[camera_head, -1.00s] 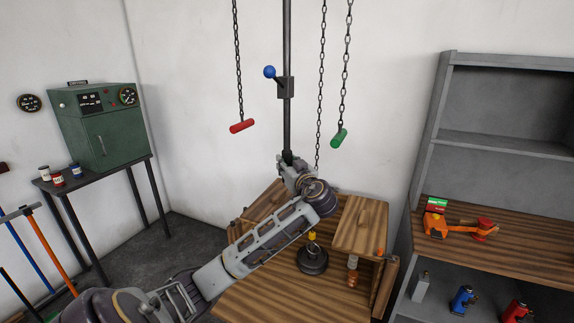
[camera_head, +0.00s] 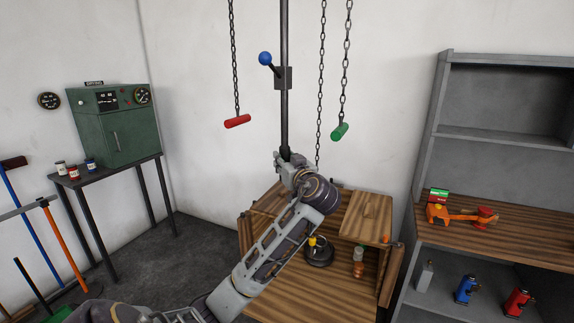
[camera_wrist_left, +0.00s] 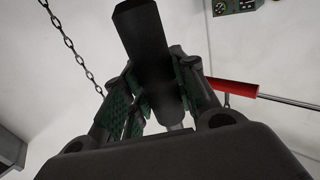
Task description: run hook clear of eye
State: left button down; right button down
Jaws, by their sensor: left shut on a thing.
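My left gripper (camera_head: 285,158) is shut on a long dark upright pole (camera_head: 284,120). The pole rises from the gripper and leaves the top of the head view, so its upper end is out of sight. In the left wrist view the pole (camera_wrist_left: 145,45) stands between the green-padded fingers (camera_wrist_left: 155,100). A blue-knobbed lever (camera_head: 265,58) on a dark block shows at the pole; I cannot tell whether it is on the pole or behind it. I cannot make out a hook or an eye in either view. My right gripper is not in view.
A red handle (camera_head: 237,121) and a green handle (camera_head: 340,132) hang on chains either side of the pole. A wooden bench (camera_head: 280,303) stands below, a grey shelf unit (camera_head: 432,150) right, a green cabinet (camera_head: 112,125) left. Dark floor (camera_head: 185,255) is clear between.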

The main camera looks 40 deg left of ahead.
pick_arm(q)
jog(key=s, duration=0.2)
jog(key=s+d+b, duration=0.1)
jog(key=shift+s+d, duration=0.1)
jog(key=shift+s, duration=0.25)
jog(key=c, duration=1.5)
grip_release()
jog(key=o, duration=0.4)
jog(key=v, duration=1.2)
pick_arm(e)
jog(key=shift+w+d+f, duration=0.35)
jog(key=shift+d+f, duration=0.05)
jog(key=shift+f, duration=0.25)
